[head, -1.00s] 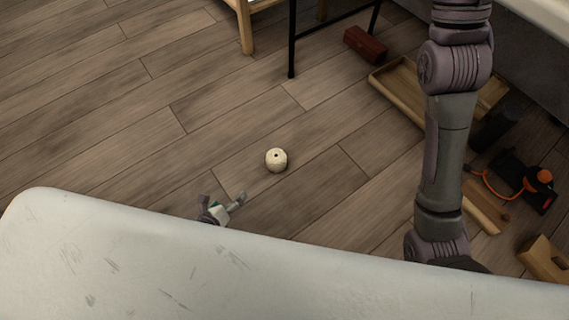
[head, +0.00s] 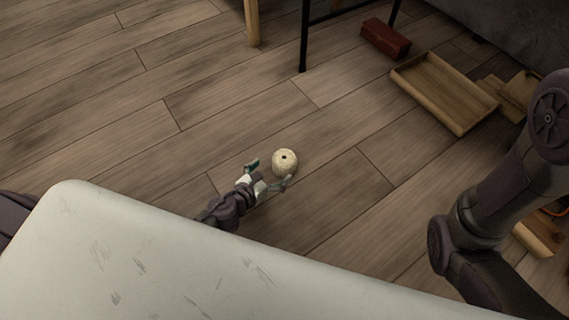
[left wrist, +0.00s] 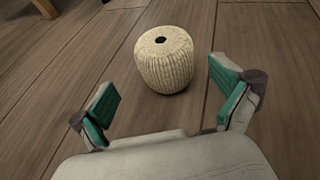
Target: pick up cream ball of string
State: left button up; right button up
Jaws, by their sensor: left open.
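The cream ball of string (head: 285,162) stands on the wooden floor in the middle of the head view, a squat round shape with a dark hole in its top. My left gripper (head: 269,173) is open right beside it, fingers pointing toward it. In the left wrist view the ball of string (left wrist: 164,62) sits just beyond the fingertips, centred between the green-padded fingers of the left gripper (left wrist: 168,92). Nothing is between the fingers. My right arm shows at the right of the head view, but its gripper is not visible.
A wooden tray (head: 428,97), a red brick-like block (head: 385,38) and a wooden piece (head: 537,236) lie on the floor at right. Black and wooden furniture legs stand at the top. The floor around the ball is clear.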

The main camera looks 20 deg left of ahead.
aim_at(284, 163)
pick_arm(q)
jog(key=shift+w+d+f, duration=0.2)
jog(key=shift+w+f, duration=0.1)
jog(key=shift+w, duration=0.25)
jog(key=x, duration=0.1)
jog(key=b+x, duration=0.1)
jog(key=x, duration=0.1)
jog(key=b+x, duration=0.1)
jog(key=shift+d+f, duration=0.35)
jog(key=shift+w+d, duration=0.1)
jog(key=shift+w, duration=0.2)
jog(key=shift+c, duration=0.2)
jog(key=c, duration=1.2)
jog(key=shift+r, duration=0.1)
